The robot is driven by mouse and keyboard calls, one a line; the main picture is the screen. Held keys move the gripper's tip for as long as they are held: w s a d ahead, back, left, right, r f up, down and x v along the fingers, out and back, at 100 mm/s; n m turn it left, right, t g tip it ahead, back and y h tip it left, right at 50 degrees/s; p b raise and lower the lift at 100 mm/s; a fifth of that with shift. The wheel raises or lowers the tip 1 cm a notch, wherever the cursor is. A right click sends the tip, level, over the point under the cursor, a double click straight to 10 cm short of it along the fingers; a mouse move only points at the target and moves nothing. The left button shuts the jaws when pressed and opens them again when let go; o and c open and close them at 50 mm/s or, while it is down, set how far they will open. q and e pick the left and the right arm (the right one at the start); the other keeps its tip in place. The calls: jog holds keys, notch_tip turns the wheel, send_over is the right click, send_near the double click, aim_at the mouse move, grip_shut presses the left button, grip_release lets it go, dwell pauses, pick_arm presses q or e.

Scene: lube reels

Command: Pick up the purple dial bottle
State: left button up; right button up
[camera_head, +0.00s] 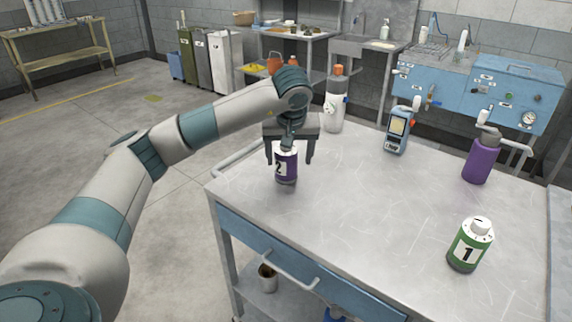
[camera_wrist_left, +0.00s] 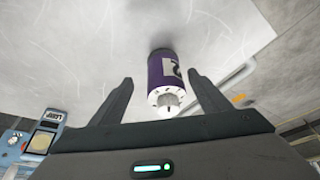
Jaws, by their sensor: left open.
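The purple dial bottle (camera_head: 286,166) stands upright on the metal cart top, near its left corner, with a white label marked 2. My left gripper (camera_head: 290,160) is right over it, pointing down, and hides the bottle's top. In the left wrist view the bottle (camera_wrist_left: 162,75) shows its white dial cap and lies between the two open fingers (camera_wrist_left: 162,88). The fingers appear apart from it, with gaps on both sides. My right gripper is not in view.
A green bottle marked 1 (camera_head: 469,245) stands at the front right. The cart's middle (camera_head: 370,200) is clear.

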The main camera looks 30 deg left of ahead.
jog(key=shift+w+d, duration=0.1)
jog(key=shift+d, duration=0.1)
pick_arm(q)
jog(key=shift+w+a+f, duration=0.2)
jog(key=shift+a+f, duration=0.15)
jog(key=shift+f, duration=0.05)
jog(key=shift+w+a+f+p, duration=0.3)
jog(key=shift+a+f+p, duration=0.1)
jog(key=shift+f, duration=0.25)
jog(key=shift+w+a+f+p, duration=0.3)
jog(key=shift+a+f, duration=0.05)
jog(key=shift+f, duration=0.25)
jog(key=shift+w+a+f, duration=0.1)
jog(key=shift+w+f, duration=0.1)
jog(key=shift+f, duration=0.35)
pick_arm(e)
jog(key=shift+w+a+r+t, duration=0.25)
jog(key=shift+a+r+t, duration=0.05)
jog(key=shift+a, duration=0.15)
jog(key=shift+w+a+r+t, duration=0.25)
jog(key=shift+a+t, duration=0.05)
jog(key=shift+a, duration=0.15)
pick_arm(q)
jog(key=c, duration=1.3)
jog(key=shift+c, duration=0.2)
jog(key=shift+r, duration=0.1)
